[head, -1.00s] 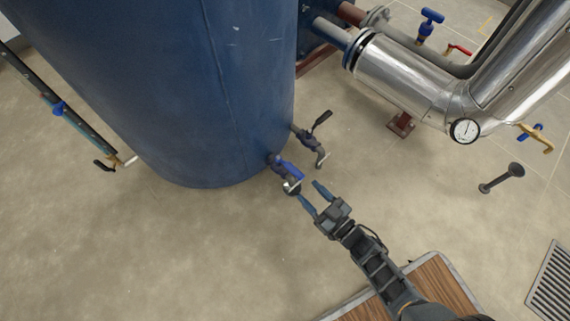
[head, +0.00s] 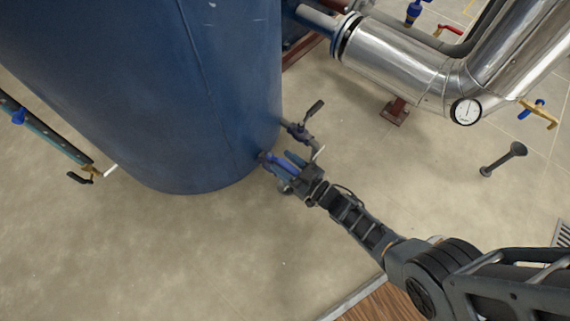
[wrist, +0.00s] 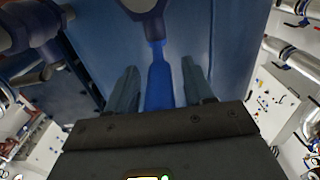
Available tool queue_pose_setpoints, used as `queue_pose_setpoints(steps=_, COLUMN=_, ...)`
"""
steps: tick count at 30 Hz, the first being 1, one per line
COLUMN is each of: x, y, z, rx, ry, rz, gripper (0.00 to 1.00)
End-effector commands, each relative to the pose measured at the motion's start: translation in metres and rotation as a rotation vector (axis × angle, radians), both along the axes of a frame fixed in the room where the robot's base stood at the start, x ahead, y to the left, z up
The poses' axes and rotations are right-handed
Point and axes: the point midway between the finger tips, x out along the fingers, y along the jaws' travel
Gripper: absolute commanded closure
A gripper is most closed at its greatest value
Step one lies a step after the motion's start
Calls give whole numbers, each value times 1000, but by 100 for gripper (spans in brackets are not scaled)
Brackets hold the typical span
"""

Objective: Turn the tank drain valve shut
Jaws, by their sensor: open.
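The blue tank (head: 190,90) fills the upper left of the head view. A small drain valve with a blue lever (wrist: 159,78) sticks out low on its side. In the wrist view the lever points from the valve body (wrist: 142,8) down between my fingers. My gripper (wrist: 160,85) is open, with one finger on each side of the lever and a visible gap to each. In the head view my gripper (head: 283,161) is at the tank's lower right edge and partly hides this valve.
A second valve with a black lever (head: 314,109) sits just beyond, close to my gripper. A dark floor post (head: 503,160) is at right. The floor in front of the tank is clear.

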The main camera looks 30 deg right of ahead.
Motion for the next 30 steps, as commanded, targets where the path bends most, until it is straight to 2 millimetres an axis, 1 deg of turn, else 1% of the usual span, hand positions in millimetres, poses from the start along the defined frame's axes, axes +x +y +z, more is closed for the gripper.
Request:
queue_pose_setpoints(steps=9, x=3, y=1, z=0, rx=0, ry=1, rz=-1, gripper=49)
queue_pose_setpoints(steps=25, x=2, y=1, z=0, rx=0, ry=1, rz=-1, gripper=100)
queue_pose_setpoints(steps=30, x=2, y=1, z=0, rx=1, ry=1, rz=-1, gripper=100)
